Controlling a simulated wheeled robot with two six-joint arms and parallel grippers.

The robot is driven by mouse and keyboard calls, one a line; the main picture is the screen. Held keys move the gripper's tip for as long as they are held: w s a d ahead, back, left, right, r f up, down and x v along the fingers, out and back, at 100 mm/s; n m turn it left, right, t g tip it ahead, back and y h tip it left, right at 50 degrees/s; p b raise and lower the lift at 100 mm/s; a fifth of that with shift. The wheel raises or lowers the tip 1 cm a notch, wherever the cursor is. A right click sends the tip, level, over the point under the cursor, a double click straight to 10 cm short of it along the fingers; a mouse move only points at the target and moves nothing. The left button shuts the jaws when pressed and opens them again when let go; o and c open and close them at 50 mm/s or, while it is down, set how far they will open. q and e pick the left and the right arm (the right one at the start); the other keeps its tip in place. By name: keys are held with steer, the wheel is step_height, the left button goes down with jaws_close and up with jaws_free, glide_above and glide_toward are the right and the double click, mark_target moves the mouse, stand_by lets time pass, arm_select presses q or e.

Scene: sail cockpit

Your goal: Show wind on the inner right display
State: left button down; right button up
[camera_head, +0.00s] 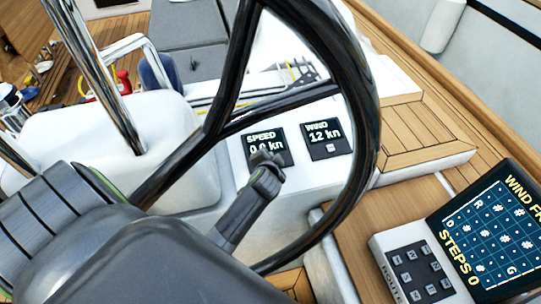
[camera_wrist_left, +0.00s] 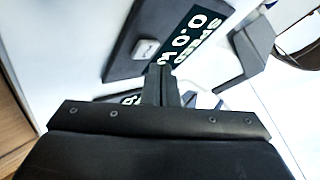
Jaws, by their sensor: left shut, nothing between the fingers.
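Two dark square displays sit side by side on the white cockpit pod. The left one (camera_head: 253,138) reads SPEED 0.0 kn. The right one (camera_head: 325,128) reads WIND 12 kn and has a pale button (camera_head: 331,148) below its text. My left gripper (camera_head: 266,160) is shut and empty, in front of the SPEED display and hiding its lower part. In the left wrist view the closed fingers (camera_wrist_left: 160,82) overlap the edge of the SPEED display (camera_wrist_left: 190,35), whose grey button (camera_wrist_left: 146,48) shows beside the text. I cannot tell whether the fingers touch it.
A black steering wheel (camera_head: 366,95) rings the displays and my left forearm. Steel rails (camera_head: 100,75) stand at the left. At lower right are a keypad (camera_head: 413,273) and a grid screen (camera_head: 495,228) reading STEPS 0. Wooden decking (camera_head: 425,135) lies to the right.

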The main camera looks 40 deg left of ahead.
arm_select(q)
steer(key=shift+f, duration=0.1)
steer(key=shift+f, duration=0.3)
steer(key=shift+w+a+f+b, duration=0.1)
steer(key=shift+a+f+b, duration=0.05)
steer(key=shift+f+b, duration=0.35)
stand_by(0.8)
stand_by(0.4)
steer(key=shift+r+p, duration=0.9)
steer(key=shift+p, duration=0.2)
steer(key=r+p, duration=0.1)
steer(key=d+r+p, duration=0.1)
steer(key=r+p, duration=0.1)
steer(key=s+r+p, duration=0.1)
steer(key=p, duration=0.1)
steer(key=shift+d+r, duration=0.15)
steer(key=shift+r, duration=0.25)
